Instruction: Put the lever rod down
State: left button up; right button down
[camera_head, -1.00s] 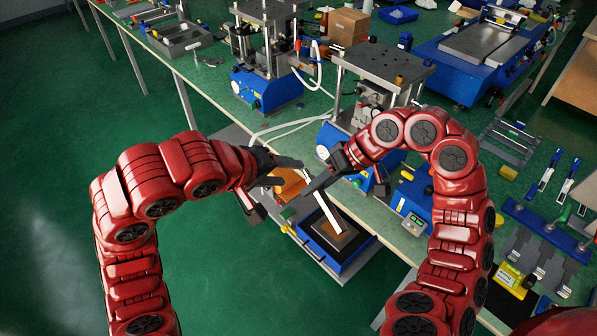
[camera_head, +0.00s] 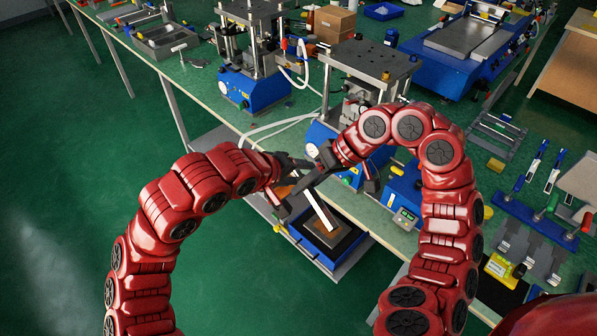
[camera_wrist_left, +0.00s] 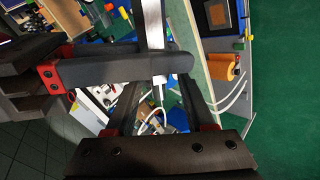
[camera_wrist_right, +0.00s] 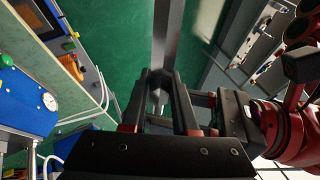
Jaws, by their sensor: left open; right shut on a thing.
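The lever rod (camera_head: 320,210) is a pale, straight metal bar slanting downward in the head view. My right gripper (camera_head: 315,178) is shut on its upper part. The rod also shows between my right fingers in the right wrist view (camera_wrist_right: 167,30). My left gripper (camera_head: 285,185) is open, close beside my right gripper. In the left wrist view the rod (camera_wrist_left: 153,25) lies beyond the left fingers, with a dark finger crossing in front of it. Whether the left fingers touch the rod I cannot tell.
A blue box with a dark top and brown square (camera_head: 329,233) lies behind the rod's lower end in the head view. A press (camera_head: 372,62) stands on the bench behind my right gripper. An orange cylinder (camera_wrist_left: 222,67) shows in the left wrist view. Green floor is clear at left.

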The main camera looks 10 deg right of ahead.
pick_arm(q)
grip_shut()
pick_arm(e)
jog(key=c, duration=0.6)
grip_release()
jog(key=shift+d, duration=0.1)
